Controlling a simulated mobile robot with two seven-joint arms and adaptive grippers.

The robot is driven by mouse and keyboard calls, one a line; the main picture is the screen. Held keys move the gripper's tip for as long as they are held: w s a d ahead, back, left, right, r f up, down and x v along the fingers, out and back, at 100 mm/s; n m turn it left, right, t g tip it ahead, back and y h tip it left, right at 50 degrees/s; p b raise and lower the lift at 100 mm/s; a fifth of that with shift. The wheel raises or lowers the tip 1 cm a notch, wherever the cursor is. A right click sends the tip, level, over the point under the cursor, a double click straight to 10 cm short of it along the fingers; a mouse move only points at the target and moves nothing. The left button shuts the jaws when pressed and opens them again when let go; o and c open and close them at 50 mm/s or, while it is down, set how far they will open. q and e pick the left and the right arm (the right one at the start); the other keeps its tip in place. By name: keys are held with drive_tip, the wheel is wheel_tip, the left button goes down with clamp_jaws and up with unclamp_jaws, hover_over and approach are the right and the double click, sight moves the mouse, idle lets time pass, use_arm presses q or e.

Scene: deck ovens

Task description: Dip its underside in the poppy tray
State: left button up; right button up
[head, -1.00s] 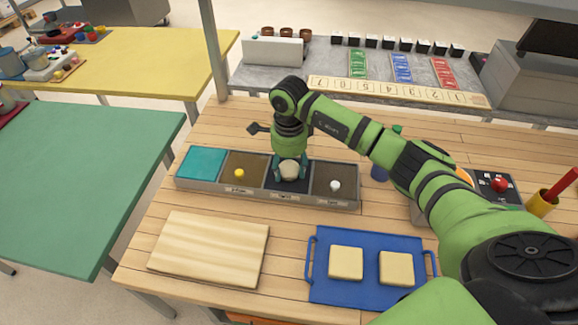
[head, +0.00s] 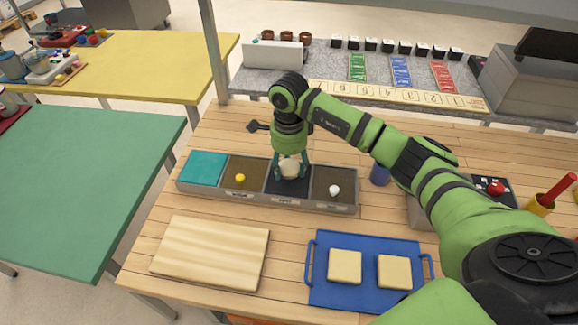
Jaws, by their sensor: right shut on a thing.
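My right gripper (head: 291,176) points down and is shut on a pale, round bun-like piece (head: 290,168). It holds the piece over the dark compartment (head: 287,188) of a grey four-part tray unit (head: 333,207). The piece looks slightly above the dark surface; its underside cannot be seen. Compartments on either side are brown, one with a yellow knob (head: 240,178) and one with a white knob (head: 334,190). The far-left compartment is teal (head: 202,168). The small front labels are too blurred to read. My left gripper is not in view.
A wooden board (head: 210,253) lies front left. A blue tray (head: 387,245) with two square pale pieces (head: 345,266) is front right. A blue cup-like thing (head: 380,174) and a yellow cup (head: 540,204) stand to the right. Bare table lies between tray unit and board.

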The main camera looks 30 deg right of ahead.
sight(289, 163)
drive_tip(key=shift+r+p, duration=1.35)
drive_tip(key=shift+r, duration=1.35)
